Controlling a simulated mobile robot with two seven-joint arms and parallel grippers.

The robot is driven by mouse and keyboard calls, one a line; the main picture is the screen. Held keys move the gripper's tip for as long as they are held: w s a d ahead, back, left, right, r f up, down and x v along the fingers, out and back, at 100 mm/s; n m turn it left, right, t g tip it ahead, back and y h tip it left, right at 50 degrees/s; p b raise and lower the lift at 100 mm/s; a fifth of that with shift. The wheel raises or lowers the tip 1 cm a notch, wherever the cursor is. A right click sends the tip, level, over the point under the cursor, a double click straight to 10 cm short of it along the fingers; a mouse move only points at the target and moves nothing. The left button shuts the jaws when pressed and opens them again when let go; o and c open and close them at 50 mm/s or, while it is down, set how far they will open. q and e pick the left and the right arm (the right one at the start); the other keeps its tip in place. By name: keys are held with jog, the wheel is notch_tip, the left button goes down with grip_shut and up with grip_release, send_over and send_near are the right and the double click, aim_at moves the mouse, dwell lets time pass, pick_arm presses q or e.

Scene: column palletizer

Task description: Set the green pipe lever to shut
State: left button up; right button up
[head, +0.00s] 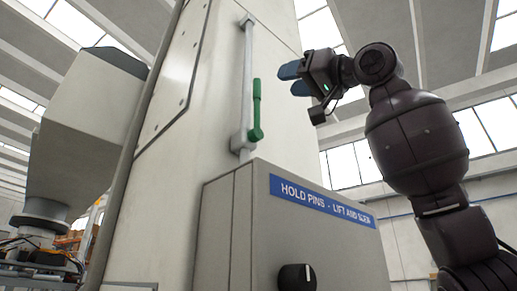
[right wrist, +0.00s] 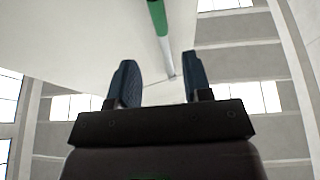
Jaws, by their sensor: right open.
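The green pipe lever (head: 257,110) is mounted on a thin grey vertical pipe (head: 247,65) on the pale column. Its handle points up, nearly in line with the pipe, with its pivot at the lower end. My right gripper (head: 285,80) is open and empty, to the right of the lever's upper part and apart from it. In the right wrist view the blue fingers (right wrist: 158,82) are spread, and part of the green lever (right wrist: 157,14) shows beyond them at the top, with the grey pipe (right wrist: 165,50) running down from it. My left gripper is not in view.
A grey box (head: 290,225) with a blue "HOLD PINS" label (head: 322,201) and a black knob (head: 297,277) stands out from the column below the lever. A large beige machine part (head: 85,135) is at the left. The space right of the column holds my right arm.

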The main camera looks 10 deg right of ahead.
aim_at(260, 84)
jog(key=p+x, duration=0.2)
jog(key=x, duration=0.7)
jog(key=shift+w+a+p, duration=0.1)
jog(key=shift+a+p, duration=0.05)
jog(key=shift+p, duration=0.2)
jog(key=shift+c, duration=0.3)
grip_shut()
